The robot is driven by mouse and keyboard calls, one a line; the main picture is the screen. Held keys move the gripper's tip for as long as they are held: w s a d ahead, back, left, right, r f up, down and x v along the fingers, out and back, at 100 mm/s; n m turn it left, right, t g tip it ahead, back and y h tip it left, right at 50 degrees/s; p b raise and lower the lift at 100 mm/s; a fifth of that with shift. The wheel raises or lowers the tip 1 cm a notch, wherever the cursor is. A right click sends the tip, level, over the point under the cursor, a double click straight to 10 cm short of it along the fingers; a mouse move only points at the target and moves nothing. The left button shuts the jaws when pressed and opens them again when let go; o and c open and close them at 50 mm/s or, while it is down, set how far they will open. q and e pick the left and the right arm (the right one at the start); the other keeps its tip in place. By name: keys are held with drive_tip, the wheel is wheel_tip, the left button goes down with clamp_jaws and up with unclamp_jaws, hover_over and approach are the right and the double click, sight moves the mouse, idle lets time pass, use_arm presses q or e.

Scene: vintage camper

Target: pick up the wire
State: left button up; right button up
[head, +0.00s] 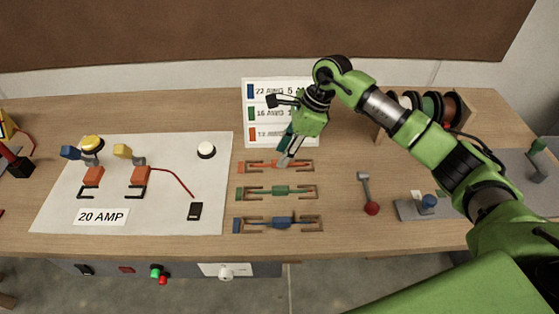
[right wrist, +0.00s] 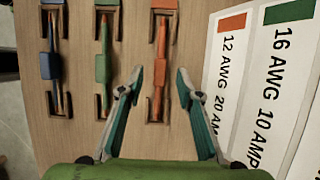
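Three wires lie in wooden holders on the bench: an orange wire (head: 262,166) at the back, a green wire (head: 280,190) in the middle and a blue wire (head: 282,222) at the front. My right gripper (head: 285,161) is over the orange wire and hides part of it in the head view. In the right wrist view, the open fingers (right wrist: 159,72) stand on either side of the orange wire (right wrist: 160,75), with nothing gripped. The exact height above it is hard to tell. My left gripper is not in view.
A wire-gauge card (head: 252,131) stands behind the wires. The white board (head: 60,210) marked "20 AMP" lies to the left, with switches and clips. A red-knobbed lever (head: 371,207) and wire spools (head: 432,108) are on the right. Bare bench surrounds the holders.

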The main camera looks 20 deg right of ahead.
drive_tip(key=shift+p+x, duration=0.3)
drive_tip(key=shift+x, duration=1.2)
drive_tip(key=shift+r, duration=0.1)
clamp_jaws()
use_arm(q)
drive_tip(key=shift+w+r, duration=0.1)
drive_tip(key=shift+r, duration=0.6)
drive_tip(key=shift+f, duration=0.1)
use_arm(e)
drive_tip(key=shift+r, duration=0.1)
drive_tip(key=shift+w+r+b, duration=0.1)
drive_tip(key=shift+r+b, duration=0.4)
drive_tip(key=shift+b, duration=0.15)
drive_tip(key=shift+r+b, duration=0.6)
drive_tip(key=shift+r, duration=0.1)
use_arm(q)
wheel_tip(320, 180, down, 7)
drive_tip(key=b, duration=0.4)
use_arm(e)
drive_tip(key=s+a+r, duration=0.7)
drive_tip(key=s+r, duration=0.3)
drive_tip(key=s, duration=0.2)
drive_tip(key=shift+a+r, duration=0.25)
drive_tip(key=shift+a, duration=0.15)
